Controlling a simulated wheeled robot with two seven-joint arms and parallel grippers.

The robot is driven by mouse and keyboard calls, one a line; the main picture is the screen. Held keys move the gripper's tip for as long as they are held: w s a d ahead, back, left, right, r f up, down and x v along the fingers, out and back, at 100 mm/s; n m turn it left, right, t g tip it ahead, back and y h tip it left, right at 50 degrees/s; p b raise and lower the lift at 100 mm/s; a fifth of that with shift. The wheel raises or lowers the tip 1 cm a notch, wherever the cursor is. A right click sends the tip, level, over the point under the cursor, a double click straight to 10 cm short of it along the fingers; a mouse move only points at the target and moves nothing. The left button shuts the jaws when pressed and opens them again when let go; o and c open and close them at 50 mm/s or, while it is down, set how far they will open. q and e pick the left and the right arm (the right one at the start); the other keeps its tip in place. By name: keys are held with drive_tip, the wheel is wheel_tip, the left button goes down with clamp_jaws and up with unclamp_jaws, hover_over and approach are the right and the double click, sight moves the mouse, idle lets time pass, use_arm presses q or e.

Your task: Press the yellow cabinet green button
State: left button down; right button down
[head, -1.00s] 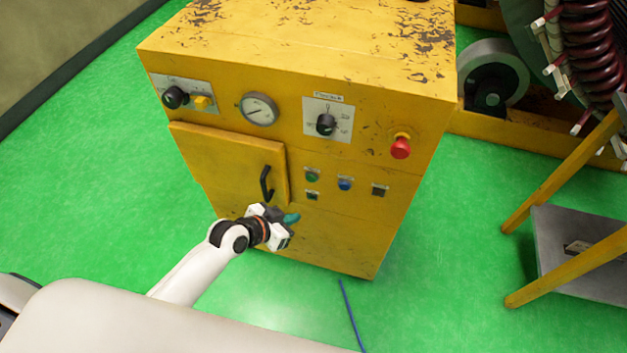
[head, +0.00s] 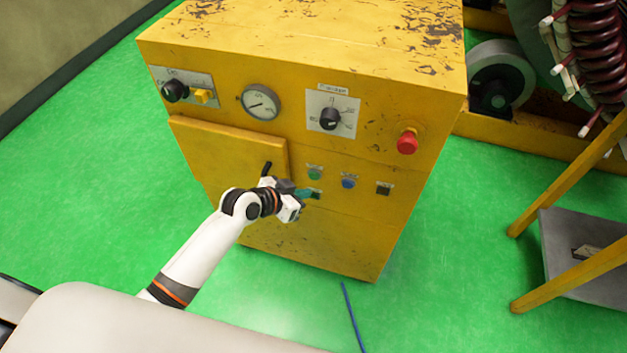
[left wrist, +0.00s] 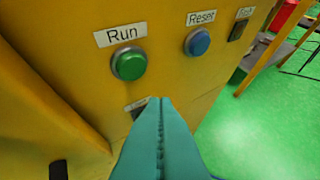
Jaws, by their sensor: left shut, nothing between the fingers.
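The yellow cabinet (head: 330,245) stands in front of me with its control panel facing me. Its green button (head: 315,173) sits on the lower front, and in the left wrist view the green button (left wrist: 129,64) is under a "Run" label. My left gripper (head: 308,194) is shut and empty, just below the green button in the head view. In the left wrist view its teal fingertips (left wrist: 158,103) point up the panel, below and right of the button, apart from it in the picture. They partly cover a small label under the button. My right gripper is not in view.
A blue "Reset" button (left wrist: 197,42) is right of the green one. A red knob (head: 407,142), rotary switch (head: 330,118) and gauge (head: 260,102) are above. The cabinet door's black handle (head: 267,168) is close to my left gripper. A yellow-legged stand (head: 560,195) is at right.

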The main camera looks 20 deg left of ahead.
sight(316, 180)
use_arm(q)
drive_tip(key=shift+w+d, duration=0.1)
drive_tip(key=shift+w, duration=1.2)
drive_tip(key=shift+w, duration=0.1)
idle(1.0)
drive_tip(key=shift+w+b, duration=0.3)
drive_tip(key=shift+w, duration=0.4)
idle(0.6)
drive_tip(key=shift+s+p, duration=0.5)
drive_tip(key=shift+s, duration=0.3)
